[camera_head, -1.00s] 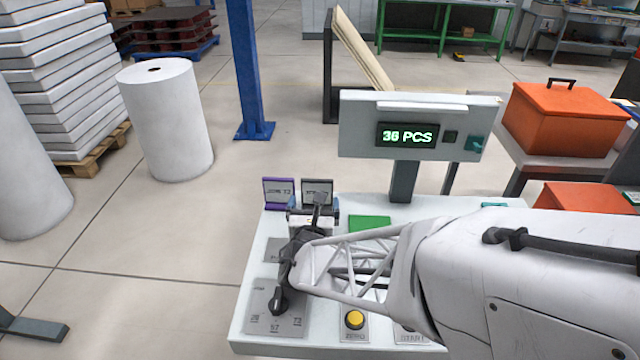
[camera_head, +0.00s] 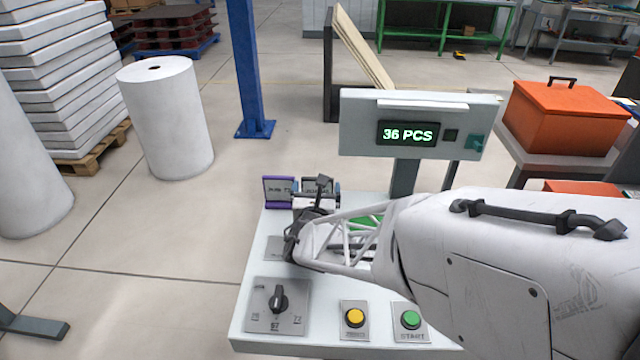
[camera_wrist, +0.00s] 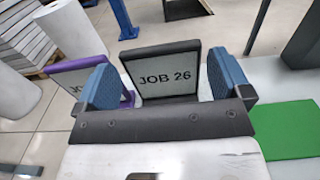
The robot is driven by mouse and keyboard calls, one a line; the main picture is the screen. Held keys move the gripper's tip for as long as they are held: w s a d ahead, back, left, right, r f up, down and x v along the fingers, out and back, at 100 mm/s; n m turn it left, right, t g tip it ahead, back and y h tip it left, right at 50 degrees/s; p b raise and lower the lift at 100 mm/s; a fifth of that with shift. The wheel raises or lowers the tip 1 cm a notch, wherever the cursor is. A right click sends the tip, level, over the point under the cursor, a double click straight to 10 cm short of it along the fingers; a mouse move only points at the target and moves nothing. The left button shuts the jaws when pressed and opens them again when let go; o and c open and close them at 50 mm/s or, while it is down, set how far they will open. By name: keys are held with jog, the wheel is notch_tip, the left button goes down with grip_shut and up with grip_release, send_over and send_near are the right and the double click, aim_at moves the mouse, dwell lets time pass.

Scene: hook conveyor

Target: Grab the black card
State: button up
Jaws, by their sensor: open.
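The black card (camera_wrist: 168,77), a black-framed plate reading "JOB 26", stands upright at the back of the white table (camera_head: 248,300). In the wrist view it shows between the two blue fingers of my gripper (camera_wrist: 165,85), which is open. In the head view my gripper (camera_head: 318,190) covers most of the card. A purple-framed card (camera_head: 278,190) stands just left of it; it also shows in the wrist view (camera_wrist: 88,75), partly behind the left finger.
A green pad (camera_wrist: 285,130) lies right of the gripper. A rotary knob (camera_head: 279,298), a yellow button (camera_head: 354,317) and a green START button (camera_head: 410,320) sit on the table's near side. A display reading "36 PCS" (camera_head: 407,133) stands behind the table on a post.

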jog(key=shift+w, duration=1.2)
jog(key=c, duration=0.8)
jog(key=shift+c, duration=0.2)
jog(key=shift+r, duration=0.15)
jog(key=shift+r, duration=0.5)
notch_tip(320, 180, up, 6)
jog(key=s, duration=1.8)
jog(key=shift+f, duration=0.15)
